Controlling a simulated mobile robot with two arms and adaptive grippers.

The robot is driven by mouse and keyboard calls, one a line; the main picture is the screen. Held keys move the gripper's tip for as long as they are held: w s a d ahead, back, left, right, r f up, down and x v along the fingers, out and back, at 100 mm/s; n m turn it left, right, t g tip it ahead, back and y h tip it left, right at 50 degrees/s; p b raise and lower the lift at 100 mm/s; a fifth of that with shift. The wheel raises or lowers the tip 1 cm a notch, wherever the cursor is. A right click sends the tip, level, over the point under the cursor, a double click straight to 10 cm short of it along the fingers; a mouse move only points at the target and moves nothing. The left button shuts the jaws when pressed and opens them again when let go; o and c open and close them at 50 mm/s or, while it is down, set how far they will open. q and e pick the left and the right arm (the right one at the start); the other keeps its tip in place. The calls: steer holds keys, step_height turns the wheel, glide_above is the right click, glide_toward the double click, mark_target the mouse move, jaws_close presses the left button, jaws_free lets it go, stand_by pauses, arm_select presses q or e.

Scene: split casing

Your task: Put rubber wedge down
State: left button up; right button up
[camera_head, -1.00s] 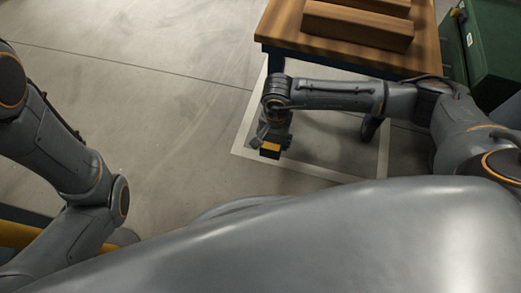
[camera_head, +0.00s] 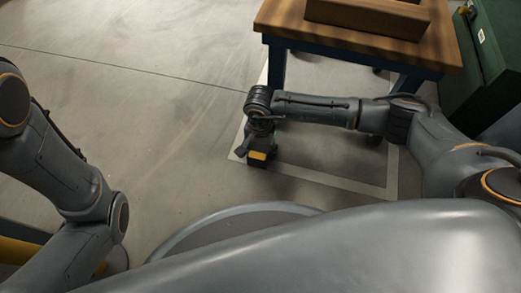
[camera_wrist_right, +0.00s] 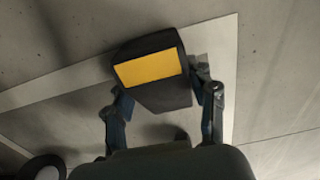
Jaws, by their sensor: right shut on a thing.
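The rubber wedge (camera_head: 257,158) is a black block with a yellow face, at the end of my right arm in the head view. In the right wrist view the wedge (camera_wrist_right: 178,95) sits between the two fingers, its yellow face towards the camera. My right gripper (camera_head: 259,146) is shut on it; in the wrist view the gripper (camera_wrist_right: 165,97) has a finger at each side of the wedge. The wedge's underside and any gap to the floor are hidden. My left arm shows at the left, but its gripper is out of view.
A wooden-topped table (camera_head: 290,20) with blue legs stands at the top, bearing a brown wooden block (camera_head: 370,14). A green cabinet (camera_head: 492,50) stands at the right. A pale line (camera_head: 330,180) marks a rectangle on the concrete floor. The floor at left is clear.

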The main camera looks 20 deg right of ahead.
mark_target(261, 148)
steer(key=shift+f, duration=0.15)
steer(key=o, duration=1.6)
step_height(261, 148, up, 12)
steer(key=p, duration=0.7)
steer(key=shift+f, duration=0.2)
steer(key=shift+r+p, duration=0.4)
